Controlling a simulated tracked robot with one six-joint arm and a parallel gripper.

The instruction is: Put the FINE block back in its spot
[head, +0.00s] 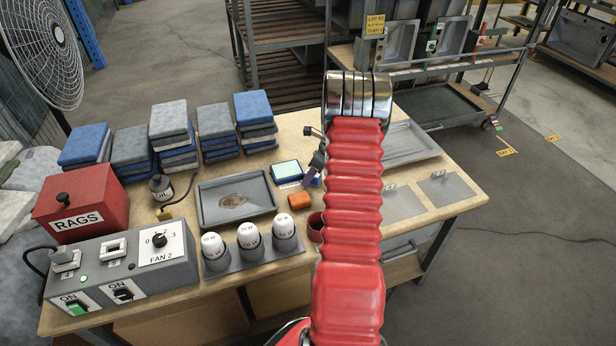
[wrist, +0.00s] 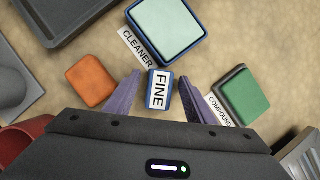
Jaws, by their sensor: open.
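In the wrist view, the FINE block (wrist: 161,91) is a small blue block with a white label reading FINE. It lies between the two purple fingers of my gripper (wrist: 160,80), with a visible gap on each side. The fingers are open. I cannot tell how high they are above the bench. In the head view, my red arm hides most of the gripper, and only part of a purple finger shows beside the arm. I cannot make out the FINE block or a marked spot for it there.
An orange block (wrist: 90,80) lies left of the fingers and a green-topped block (wrist: 242,96) right, near a COMPOUND label (wrist: 219,110). A pale green pad in a blue tray (wrist: 168,28) and a CLEANER label (wrist: 135,48) are ahead. A grey tray (head: 207,217) stands left.

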